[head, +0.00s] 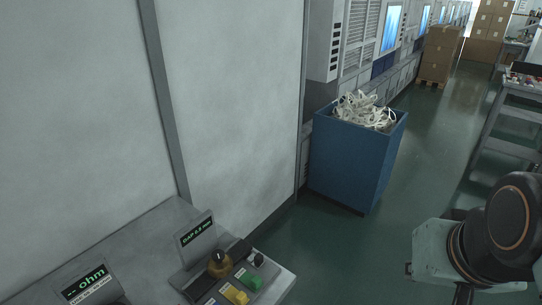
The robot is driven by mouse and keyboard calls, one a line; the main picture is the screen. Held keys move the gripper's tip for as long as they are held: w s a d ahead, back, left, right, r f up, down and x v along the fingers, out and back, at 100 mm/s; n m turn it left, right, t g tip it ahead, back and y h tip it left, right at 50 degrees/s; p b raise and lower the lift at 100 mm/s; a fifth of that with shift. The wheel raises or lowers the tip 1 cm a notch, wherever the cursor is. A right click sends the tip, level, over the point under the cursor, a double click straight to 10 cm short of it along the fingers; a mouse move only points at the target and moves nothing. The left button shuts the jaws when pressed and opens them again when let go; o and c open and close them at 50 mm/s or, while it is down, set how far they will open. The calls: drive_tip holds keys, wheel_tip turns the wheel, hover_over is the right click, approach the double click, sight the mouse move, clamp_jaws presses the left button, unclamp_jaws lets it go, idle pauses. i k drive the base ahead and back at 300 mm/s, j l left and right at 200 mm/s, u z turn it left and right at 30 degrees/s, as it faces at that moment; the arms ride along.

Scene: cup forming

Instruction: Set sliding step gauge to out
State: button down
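A grey control box (205,273) stands on the bench at the bottom left. It carries a small tilted display (197,232) with green text too small to read surely. Below the display are a black knob on a brass-coloured base (219,264), a dark handle-like part (239,251) and a small black knob (259,259). A green button (249,280) and a yellow button (235,295) sit at the front. I cannot tell which part, if any, is the sliding step gauge. My arm shows at the lower right, well apart from the box; no gripper fingers can be made out.
Another display reading "ohm" (85,283) stands on the grey bench (130,238), left of the box. A blue bin (350,165) full of pale looped parts stands beyond. Cartons on a pallet (437,55) are farther back. A work table (520,95) is at right; green floor between is clear.

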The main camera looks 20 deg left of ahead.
sight(256, 260)
drive_tip(key=u, duration=1.6)
drive_tip(key=k+l+z, duration=0.1)
drive_tip(key=z, duration=0.25)
drive_tip(key=i+j+z, duration=0.15)
drive_tip(key=k+l+u, duration=0.15)
drive_tip(key=l, duration=0.1)
